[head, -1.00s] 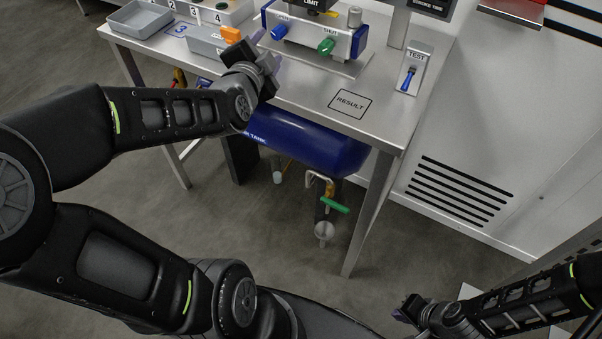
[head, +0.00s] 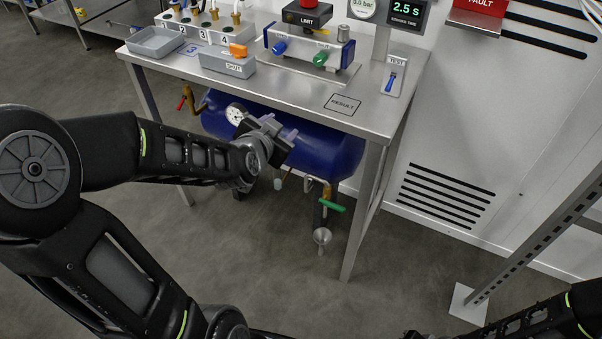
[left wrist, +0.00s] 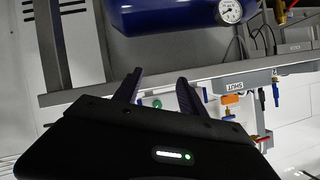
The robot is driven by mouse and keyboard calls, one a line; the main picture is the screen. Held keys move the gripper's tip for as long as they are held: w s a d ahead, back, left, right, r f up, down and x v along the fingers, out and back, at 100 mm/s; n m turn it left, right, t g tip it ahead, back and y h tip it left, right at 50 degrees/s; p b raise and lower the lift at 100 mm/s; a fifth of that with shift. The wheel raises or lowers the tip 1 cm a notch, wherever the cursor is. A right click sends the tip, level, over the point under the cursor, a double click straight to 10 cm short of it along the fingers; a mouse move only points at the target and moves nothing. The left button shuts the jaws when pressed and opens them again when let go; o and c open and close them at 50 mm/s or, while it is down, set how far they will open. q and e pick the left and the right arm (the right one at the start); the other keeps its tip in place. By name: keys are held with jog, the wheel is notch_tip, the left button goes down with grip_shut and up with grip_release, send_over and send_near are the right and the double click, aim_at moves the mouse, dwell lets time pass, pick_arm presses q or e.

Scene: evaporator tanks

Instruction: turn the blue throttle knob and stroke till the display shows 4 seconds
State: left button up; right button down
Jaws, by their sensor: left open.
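The blue throttle knob (head: 279,47) sits at the left of the pale valve block (head: 310,50) on the bench, and a green knob (head: 320,59) sits at its right. The display (head: 406,14) reads 2.5 S. A small blue lever (head: 391,82) stands on the TEST plate. My left gripper (head: 287,137) is open and empty, below the bench top's front edge in the picture, in front of the blue tank. Its two fingers also show in the left wrist view (left wrist: 158,88). Only a dark sliver of my right gripper (head: 411,335) shows at the bottom edge.
The blue tank (head: 325,150) hangs under the bench (head: 300,92), with a gauge and a green-handled valve (head: 331,206). A marked RESULT square (head: 343,104) is bare. A metal post stands at the right.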

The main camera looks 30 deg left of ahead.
pick_arm(q)
jog(key=s+d+f+n+g+h+p, duration=0.1)
jog(key=d+f+n+g+h, duration=0.1)
jog(key=d+f, duration=0.4)
notch_tip(320, 180, down, 3)
jog(key=shift+d+r+n+h, duration=0.1)
jog(key=shift+d+n+h, duration=0.2)
jog(key=shift+d, duration=0.05)
pick_arm(e)
jog(key=shift+s+d+r, duration=0.1)
jog(key=shift+s+r, duration=0.15)
jog(key=shift+r, duration=0.6)
pick_arm(q)
jog(key=shift+s, duration=0.1)
